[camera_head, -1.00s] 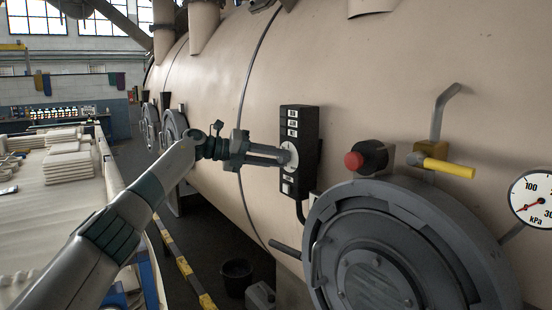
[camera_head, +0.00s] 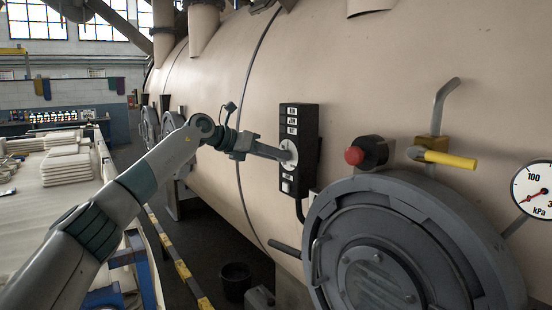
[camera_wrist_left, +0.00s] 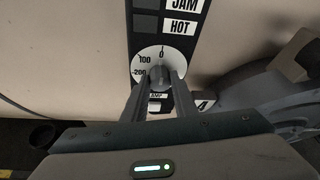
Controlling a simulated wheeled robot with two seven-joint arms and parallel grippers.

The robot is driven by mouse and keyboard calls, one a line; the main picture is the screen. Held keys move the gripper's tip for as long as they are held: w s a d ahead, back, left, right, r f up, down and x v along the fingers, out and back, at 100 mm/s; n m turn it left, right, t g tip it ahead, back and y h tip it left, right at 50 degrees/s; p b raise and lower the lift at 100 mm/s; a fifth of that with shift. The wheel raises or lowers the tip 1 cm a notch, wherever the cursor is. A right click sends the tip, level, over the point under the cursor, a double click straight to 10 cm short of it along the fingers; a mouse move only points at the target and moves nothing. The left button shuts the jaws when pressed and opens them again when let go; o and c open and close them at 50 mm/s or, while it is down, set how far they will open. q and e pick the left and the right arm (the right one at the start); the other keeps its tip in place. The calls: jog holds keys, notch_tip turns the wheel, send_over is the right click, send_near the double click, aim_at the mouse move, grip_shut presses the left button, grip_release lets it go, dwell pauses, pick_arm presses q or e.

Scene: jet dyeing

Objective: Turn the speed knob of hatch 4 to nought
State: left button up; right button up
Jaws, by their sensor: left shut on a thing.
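The speed knob (camera_wrist_left: 158,76) sits in the middle of a white dial (camera_wrist_left: 142,62) marked 0, 100 and 200, on a black control box. The 0 is at the top of the dial in the left wrist view. My left gripper (camera_head: 284,154) reaches the dial, and in the left wrist view its two fingers (camera_wrist_left: 160,84) are shut on the knob from both sides. The knob's pointer is hidden, so I cannot tell its reading. The black control box (camera_head: 309,131) is on the beige vessel, left of a round grey hatch (camera_head: 375,270). My right gripper is out of view.
A red button (camera_head: 354,156) and a yellow-handled valve (camera_head: 447,159) stick out right of the box. A pressure gauge (camera_head: 536,196) is at the far right. A dark bucket (camera_head: 235,280) stands on the floor below, and a table with stacked white cloth (camera_head: 65,168) is at left.

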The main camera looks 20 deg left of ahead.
pick_arm(q)
jog(key=shift+f, duration=0.15)
jog(key=o, duration=1)
jog(key=shift+o, duration=0.2)
jog(key=shift+s+a, duration=0.1)
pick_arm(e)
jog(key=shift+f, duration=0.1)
pick_arm(q)
jog(key=b+v, duration=0.5)
jog(key=v, duration=1.2)
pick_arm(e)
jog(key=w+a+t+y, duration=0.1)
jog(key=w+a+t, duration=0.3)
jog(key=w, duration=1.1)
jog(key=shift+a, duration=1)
pick_arm(q)
jog(key=shift+a, duration=0.1)
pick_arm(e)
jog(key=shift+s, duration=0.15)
